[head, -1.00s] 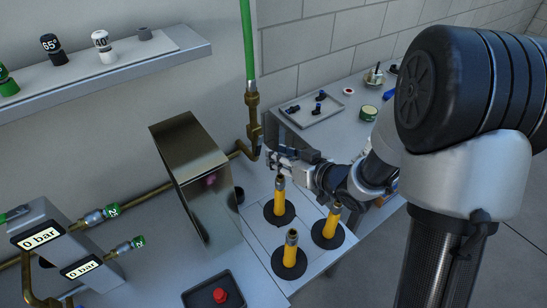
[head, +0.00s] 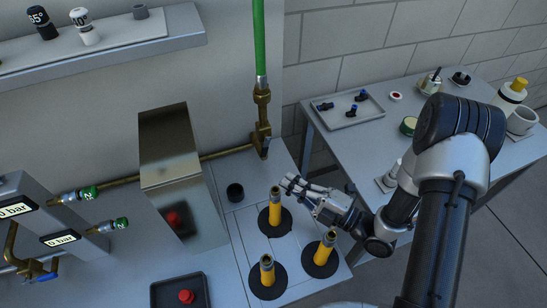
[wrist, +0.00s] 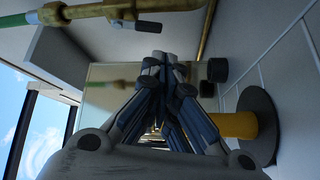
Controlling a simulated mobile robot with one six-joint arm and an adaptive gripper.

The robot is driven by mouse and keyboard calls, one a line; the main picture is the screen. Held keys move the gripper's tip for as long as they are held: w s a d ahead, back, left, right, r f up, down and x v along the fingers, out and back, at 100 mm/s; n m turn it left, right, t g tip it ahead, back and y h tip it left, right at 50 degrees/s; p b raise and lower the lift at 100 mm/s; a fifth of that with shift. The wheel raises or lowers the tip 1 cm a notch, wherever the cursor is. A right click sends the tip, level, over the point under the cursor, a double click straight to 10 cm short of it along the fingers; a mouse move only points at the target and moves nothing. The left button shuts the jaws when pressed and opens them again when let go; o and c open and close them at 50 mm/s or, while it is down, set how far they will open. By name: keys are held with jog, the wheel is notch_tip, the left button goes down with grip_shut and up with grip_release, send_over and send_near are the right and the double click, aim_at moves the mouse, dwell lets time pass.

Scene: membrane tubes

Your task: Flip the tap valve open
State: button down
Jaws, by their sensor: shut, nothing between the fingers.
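A brass valve fitting (head: 262,125) hangs at the lower end of the green vertical pipe (head: 259,45), near the wall behind the bench. In the wrist view, the brass fitting (wrist: 120,10) and green pipe (wrist: 65,14) run along the top edge. My gripper (head: 287,183) is shut and empty, just in front of and to the right of the fitting, apart from it. Its closed fingers (wrist: 163,58) also show in the wrist view. A second brass tap (head: 12,245) with a blue handle (head: 46,273) stands at far left.
Yellow tubes on black bases, such as this one (head: 320,252), stand below and beside my gripper. A metal box (head: 172,150) and black cup (head: 235,192) stand to the left. A red button (head: 186,296) is at the front. A side table (head: 390,140) holds a tray (head: 345,118).

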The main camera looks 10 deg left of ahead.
aim_at(266, 147)
jog(key=w+a+r+n+b, duration=0.1)
jog(key=w+a, duration=0.2)
jog(key=a, duration=0.5)
jog(key=shift+a+r+y, duration=0.25)
jog(key=shift+a+y, duration=0.05)
jog(key=shift+a, duration=0.1)
